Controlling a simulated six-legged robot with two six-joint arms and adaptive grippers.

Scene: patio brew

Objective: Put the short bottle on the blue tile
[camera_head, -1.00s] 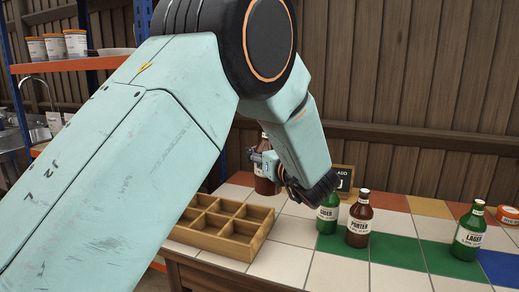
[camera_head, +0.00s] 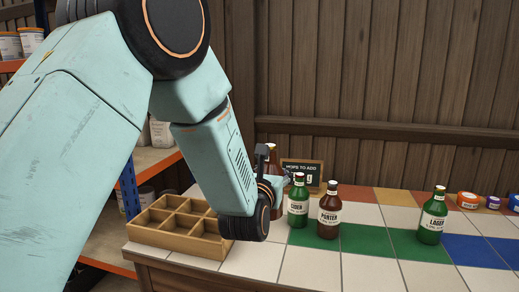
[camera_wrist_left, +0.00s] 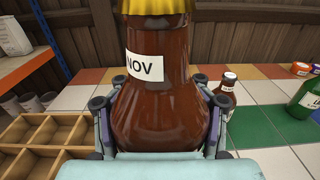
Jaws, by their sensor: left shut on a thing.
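My left gripper (camera_head: 268,185) is shut on a brown bottle (camera_wrist_left: 155,85) with a gold cap and a white label reading NOV. In the head view this bottle (camera_head: 271,158) is mostly behind my arm, left of the green CIDER bottle (camera_head: 298,207); whether it is clear of the table I cannot tell. A brown PORTER bottle (camera_head: 329,214) stands just right of the CIDER bottle. A green LAGER bottle (camera_head: 432,216) stands further right, beside blue tiles (camera_head: 476,251). My right gripper is not in view.
An empty wooden crate with compartments (camera_head: 210,245) sits at the table's left. Green tiles (camera_head: 365,241) run across the middle. A small dark sign (camera_head: 303,172) and several small tubs (camera_head: 467,200) stand at the back. The blue tiles in view are bare.

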